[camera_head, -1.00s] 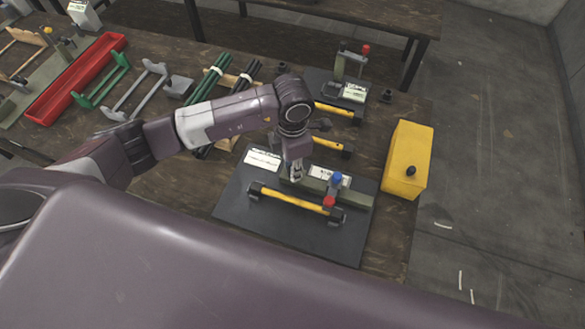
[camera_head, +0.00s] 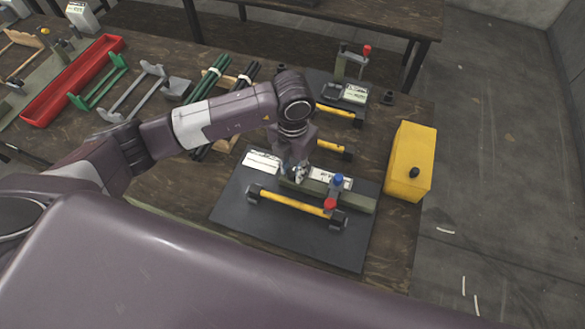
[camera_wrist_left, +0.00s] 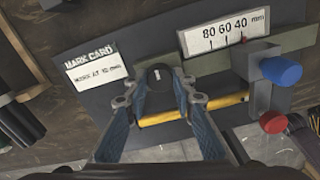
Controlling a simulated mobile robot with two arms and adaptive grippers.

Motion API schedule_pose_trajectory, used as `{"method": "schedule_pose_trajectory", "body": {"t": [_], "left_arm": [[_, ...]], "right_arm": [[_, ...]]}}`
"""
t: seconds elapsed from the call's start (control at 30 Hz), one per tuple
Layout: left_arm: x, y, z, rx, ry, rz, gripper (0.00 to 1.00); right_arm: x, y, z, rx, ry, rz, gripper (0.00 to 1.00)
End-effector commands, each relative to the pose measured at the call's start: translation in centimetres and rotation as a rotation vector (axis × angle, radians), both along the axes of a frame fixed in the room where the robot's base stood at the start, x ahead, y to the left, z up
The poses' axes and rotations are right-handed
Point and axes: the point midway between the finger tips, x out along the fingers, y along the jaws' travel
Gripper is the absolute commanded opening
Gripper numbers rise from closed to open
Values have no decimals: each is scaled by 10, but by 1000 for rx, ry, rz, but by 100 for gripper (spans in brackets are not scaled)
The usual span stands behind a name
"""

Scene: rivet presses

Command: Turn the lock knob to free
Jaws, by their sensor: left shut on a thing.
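My left gripper (camera_head: 298,172) points down onto the near press fixture, on its olive rail (camera_head: 358,203). My right gripper is not in view.
A yellow bar (camera_head: 290,201) lies along the fixture's dark base plate (camera_head: 240,205). A scale reading 80 60 40 mm (camera_wrist_left: 228,33) and a mark card (camera_wrist_left: 96,68) are behind the knob. A yellow box (camera_head: 411,160) stands to the right; a second fixture is behind.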

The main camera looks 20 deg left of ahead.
Motion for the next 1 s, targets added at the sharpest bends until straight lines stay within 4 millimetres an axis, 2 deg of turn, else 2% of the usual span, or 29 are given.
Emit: {"method": "schedule_pose_trajectory", "body": {"t": [0.4, 0.43, 0.57, 0.87, 1.0], "left_arm": [[2, 0, 2, -1, -6, 10, 0], [2, 0, 2, -1, -6, 10, 25], [2, 0, 2, 0, -5, 9, 39], [1, 0, 1, -1, -2, 8, 41], [2, 0, 13, 0, -4, 7, 41]], "right_arm": [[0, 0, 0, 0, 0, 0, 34], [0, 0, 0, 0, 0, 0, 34], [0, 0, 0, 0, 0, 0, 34], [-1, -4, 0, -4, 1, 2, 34], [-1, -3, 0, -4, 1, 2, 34]]}}
